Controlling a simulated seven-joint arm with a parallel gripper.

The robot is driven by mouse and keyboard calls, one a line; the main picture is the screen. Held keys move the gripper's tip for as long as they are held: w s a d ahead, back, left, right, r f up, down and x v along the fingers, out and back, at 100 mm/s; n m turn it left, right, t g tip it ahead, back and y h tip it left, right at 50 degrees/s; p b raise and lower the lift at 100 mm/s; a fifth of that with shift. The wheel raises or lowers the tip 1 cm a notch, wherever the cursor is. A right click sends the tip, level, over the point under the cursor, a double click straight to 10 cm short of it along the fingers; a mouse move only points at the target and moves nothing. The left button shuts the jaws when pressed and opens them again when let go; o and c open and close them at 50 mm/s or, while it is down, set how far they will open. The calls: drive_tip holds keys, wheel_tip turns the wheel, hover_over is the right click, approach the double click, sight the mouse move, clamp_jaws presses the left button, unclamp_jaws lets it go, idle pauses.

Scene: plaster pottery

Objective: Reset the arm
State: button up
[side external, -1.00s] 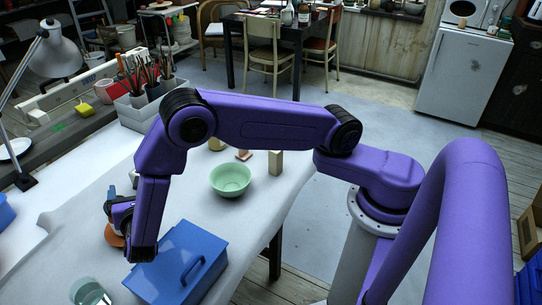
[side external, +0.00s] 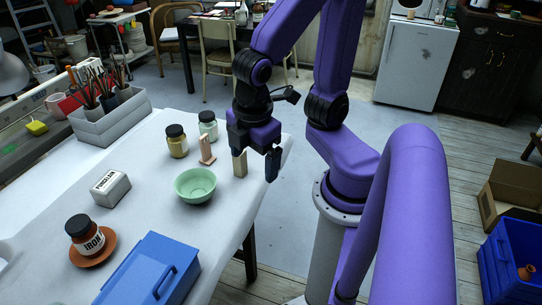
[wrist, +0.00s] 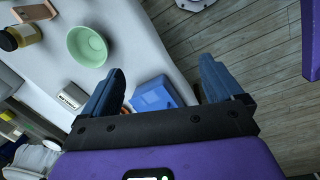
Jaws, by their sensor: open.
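My gripper (side external: 254,160) is open and empty, pointing down near the right edge of the table, with its fingers apart.
A blue lidded box (side external: 150,272), an IRON jar (side external: 88,238) on a terracotta saucer (side external: 108,248), a white block (side external: 110,188), a yellow jar (side external: 177,145), a pale green jar (side external: 208,126) and a small wooden piece (side external: 207,152) stand on the table.

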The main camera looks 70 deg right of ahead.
drive_tip(key=s, duration=0.1)
drive_tip(key=s+y, duration=0.1)
drive_tip(key=s+m, duration=0.1)
drive_tip(key=shift+s+d+r+g+y, duration=0.25)
drive_tip(key=shift+d+g+y, duration=0.05)
drive_tip(key=shift+d, duration=0.05)
